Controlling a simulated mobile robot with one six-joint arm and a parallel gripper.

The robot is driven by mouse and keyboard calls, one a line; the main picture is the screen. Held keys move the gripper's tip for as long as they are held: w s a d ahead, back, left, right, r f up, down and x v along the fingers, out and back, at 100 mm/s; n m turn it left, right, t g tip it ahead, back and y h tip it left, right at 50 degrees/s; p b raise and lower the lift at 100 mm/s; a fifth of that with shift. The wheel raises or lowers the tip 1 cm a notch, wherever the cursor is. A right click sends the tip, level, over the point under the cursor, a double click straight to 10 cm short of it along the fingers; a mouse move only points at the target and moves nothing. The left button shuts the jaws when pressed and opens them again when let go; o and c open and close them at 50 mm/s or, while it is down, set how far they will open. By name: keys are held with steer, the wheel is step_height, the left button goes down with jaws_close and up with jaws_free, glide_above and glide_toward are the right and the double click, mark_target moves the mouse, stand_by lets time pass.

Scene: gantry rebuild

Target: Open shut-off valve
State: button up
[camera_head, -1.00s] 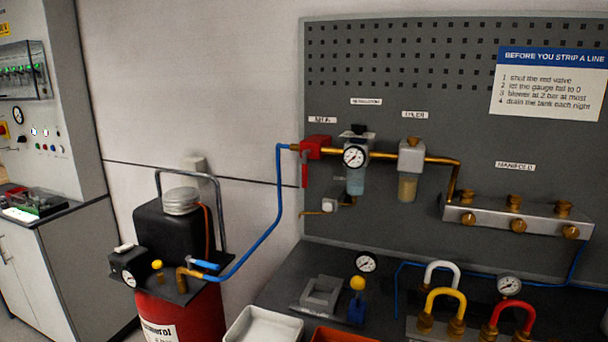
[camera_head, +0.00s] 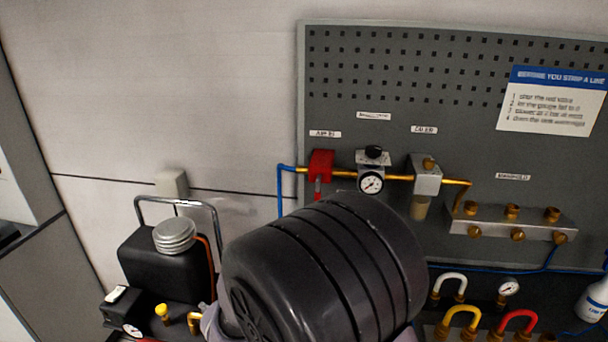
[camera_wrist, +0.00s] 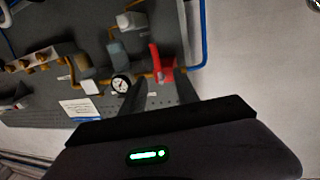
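The red shut-off valve (camera_head: 321,164) sits at the left end of the brass line on the grey panel, where the blue hose meets it. Its red handle hangs down, with its lower part partly hidden behind my arm. In the wrist view, which is upside down, the red valve (camera_wrist: 163,68) shows just beyond my gripper (camera_wrist: 160,86). Two dark fingers stand apart, one on each side of the valve in the picture, with nothing between them. I see no contact. In the head view my arm hides the gripper.
The regulator gauge (camera_head: 371,182) is close to the right of the valve, then the oiler (camera_head: 425,177) and manifold (camera_head: 485,222). The blue hose (camera_head: 281,190) runs down at its left. A compressor (camera_head: 160,262) stands lower left. A white bottle (camera_head: 592,300) is at far right.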

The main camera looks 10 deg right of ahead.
mark_target(318, 198)
steer(key=x, duration=1.7)
steer(key=shift+d, duration=0.45)
steer(key=shift+s, duration=0.15)
jaws_close()
